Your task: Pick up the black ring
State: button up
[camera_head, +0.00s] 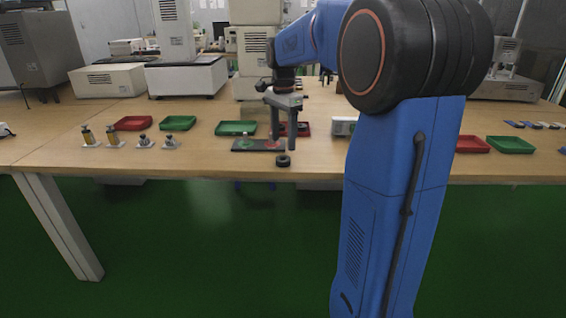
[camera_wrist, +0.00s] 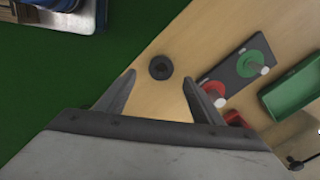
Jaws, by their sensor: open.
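The black ring (camera_head: 283,160) lies flat on the table close to its front edge. My gripper (camera_head: 284,144) points down above the table near the ring. In the wrist view my gripper (camera_wrist: 160,82) has its two fingers spread apart with nothing between them. It is not touching the ring as far as I can see.
A dark plate (camera_head: 240,146) with red and green discs and pegs lies just left of the ring; it also shows in the wrist view (camera_wrist: 225,72). A green tray (camera_head: 236,128) and a red tray (camera_head: 304,130) stand behind. The table's front edge is close to the ring.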

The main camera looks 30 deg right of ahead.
aim_at(283, 161)
jog(key=shift+w+f, duration=0.1)
jog(key=shift+f, duration=3.3)
jog(key=c, duration=1.1)
